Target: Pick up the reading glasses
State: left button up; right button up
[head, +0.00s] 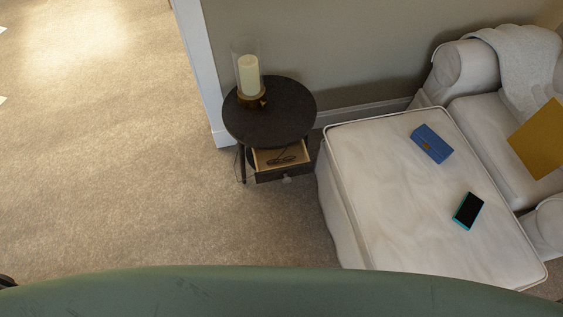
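A pair of thin dark glasses (283,160) seems to lie in the open drawer (268,157) of a small round black side table (270,120). They are small in the head view, so their exact pose is hard to tell. The drawer is pulled out toward the front, with a pale wood inside and a round knob on its dark front. Neither of my grippers shows in the head view.
A candle in a glass holder (248,75) stands on the table. To the right is a white ottoman (370,190) with a blue box (432,143) and a phone (468,210), beside a white armchair (465,65). Open carpet (120,190) lies to the left and in front.

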aim_at(271, 161)
jog(key=i+j, duration=0.2)
jog(key=j, duration=0.15)
jog(key=i+j, duration=0.25)
jog(key=i+j+z, duration=0.2)
jog(key=j+z, duration=0.15)
jog(key=i+j+z, duration=0.1)
jog(key=j+z, duration=0.3)
jog(key=i+j+z, duration=0.1)
jog(key=j+z, duration=0.25)
jog(key=z, duration=0.2)
